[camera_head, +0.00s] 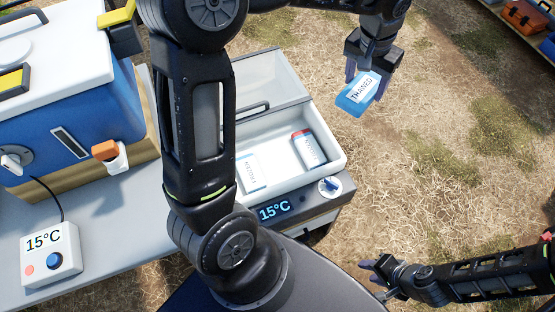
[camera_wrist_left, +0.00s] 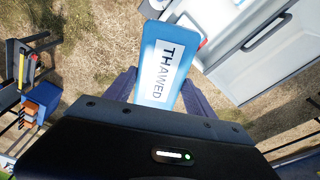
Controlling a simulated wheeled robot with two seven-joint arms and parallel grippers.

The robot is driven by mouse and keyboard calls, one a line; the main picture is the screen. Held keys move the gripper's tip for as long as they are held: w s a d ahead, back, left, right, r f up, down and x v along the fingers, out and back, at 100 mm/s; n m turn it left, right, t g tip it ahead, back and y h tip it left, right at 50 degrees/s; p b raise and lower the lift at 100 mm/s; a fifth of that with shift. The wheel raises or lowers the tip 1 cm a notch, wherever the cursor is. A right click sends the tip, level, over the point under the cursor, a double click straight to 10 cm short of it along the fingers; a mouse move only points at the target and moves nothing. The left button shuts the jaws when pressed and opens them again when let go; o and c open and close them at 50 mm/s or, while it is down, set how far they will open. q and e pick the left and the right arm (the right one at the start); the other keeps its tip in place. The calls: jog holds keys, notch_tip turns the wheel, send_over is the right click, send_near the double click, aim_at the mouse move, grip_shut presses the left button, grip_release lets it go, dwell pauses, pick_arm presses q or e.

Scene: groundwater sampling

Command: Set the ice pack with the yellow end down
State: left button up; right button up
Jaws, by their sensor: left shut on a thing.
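My left gripper (camera_head: 365,80) is shut on a blue ice pack (camera_head: 353,106) with a white label reading THAWED, held in the air to the right of the white open box. The pack also shows in the left wrist view (camera_wrist_left: 155,85) between the two fingers (camera_wrist_left: 158,92). I see no yellow end on it; the part between the fingers is partly hidden. Two other packs lie in the white box (camera_head: 335,150): one with a red end (camera_head: 309,149) and one pale, labelled one (camera_head: 250,174). My right gripper (camera_head: 374,277) is empty and looks open, low at the right.
The box has a raised clear lid (camera_head: 270,85) and a 15°C display (camera_head: 275,209). A blue cooler (camera_head: 95,120) with a white lid and a 15°C control box (camera_head: 50,252) stand at the left on the table. Straw-covered ground lies right. Orange cases (camera_head: 525,18) sit top right.

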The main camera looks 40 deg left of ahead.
pick_arm(q)
jog(key=shift+s+r, duration=0.1)
jog(key=shift+a+f+b, duration=0.2)
jog(key=shift+f+b, duration=0.1)
jog(key=shift+f, duration=0.1)
jog(key=s+a+f+m+g+b, duration=0.1)
jog(key=s+a+f+m+b, duration=0.2)
jog(key=a+f+m+b, duration=0.2)
jog(key=s+a+f+m+h+b, duration=0.1)
jog(key=s+a+f+m+b, duration=0.3)
jog(key=f+m+b, duration=0.4)
jog(key=s+a+f+m+g+b, duration=0.1)
jog(key=s+a+f+m+b, duration=0.2)
jog(key=a+f+m+b, duration=0.3)
notch_tip(320, 180, down, 7)
jog(key=a+m, duration=0.1)
jog(key=m, duration=0.3)
jog(key=shift+s+m+g+h, duration=0.3)
jog(key=shift+s, duration=0.1)
jog(key=shift+b, duration=0.3)
jog(key=shift+f+b, duration=0.65)
jog(key=shift+f, duration=1.85)
